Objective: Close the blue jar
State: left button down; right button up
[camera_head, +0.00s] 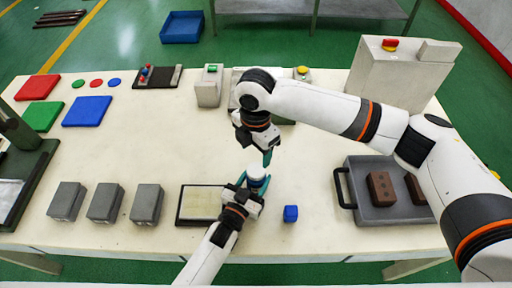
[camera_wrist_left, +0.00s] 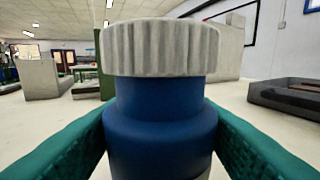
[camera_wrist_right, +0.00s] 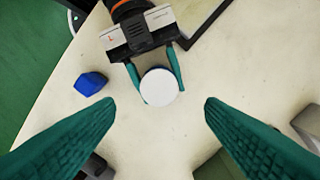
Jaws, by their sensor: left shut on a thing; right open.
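The blue jar (camera_wrist_left: 160,128) stands upright between the fingers of my left gripper (camera_head: 254,184), which is shut on its body. A white ribbed lid (camera_wrist_left: 160,48) sits on top of the jar; whether it is tight cannot be told. In the right wrist view the lid (camera_wrist_right: 159,87) is a plain white disc seen from above. My right gripper (camera_wrist_right: 160,104) is open and empty, above the jar, with its fingers apart on either side of the lid's line and not touching it.
A small blue block (camera_head: 290,213) lies on the table right of the jar. A grey tray (camera_head: 352,210) with brown bricks is further right. A framed pale plate (camera_head: 180,205) and several grey blocks (camera_head: 104,203) are left. Bare table lies behind the left gripper.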

aim_at(256, 169)
jog(key=shift+n, duration=0.3)
jog(key=shift+f, duration=4)
jog(key=c, duration=1)
jog(key=m, duration=0.6)
jog(key=shift+m, duration=0.3)
jog(key=m, duration=0.8)
jog(key=o, duration=1.1)
